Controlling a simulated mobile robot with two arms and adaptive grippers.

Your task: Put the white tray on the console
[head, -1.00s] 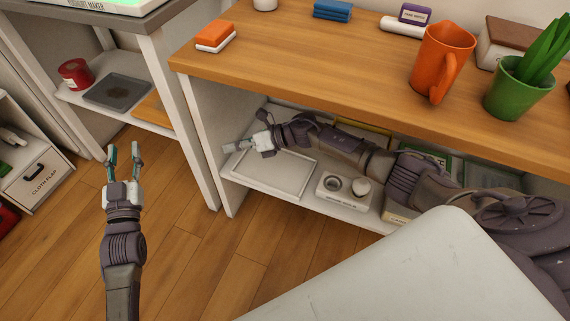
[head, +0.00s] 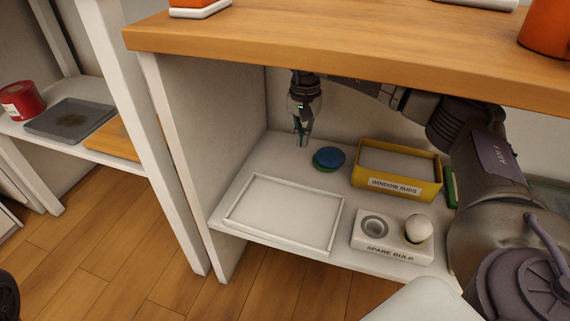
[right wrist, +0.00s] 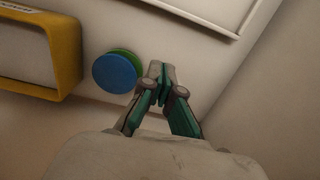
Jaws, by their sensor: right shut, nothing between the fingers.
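The white tray (head: 283,215), shallow and rectangular with a thin raised rim, lies flat and empty on the lower white shelf under a wooden top (head: 330,45). Its edge also shows at the top of the right wrist view (right wrist: 197,14). My right gripper (head: 302,142) points down over the back of that shelf, behind the tray and apart from it. Its fingers (right wrist: 164,84) are shut with nothing between them. My left gripper is out of view. I cannot tell which piece of furniture is the console.
Stacked blue and green discs (head: 329,158) lie beside my right gripper. A yellow "WINDOW SUDS" box (head: 397,186) and a white "SPARE BULB" holder (head: 392,243) stand right of the tray. A side wall bounds the shelf at left. Another shelf, left, holds a grey tray (head: 70,121) and red tin (head: 20,101).

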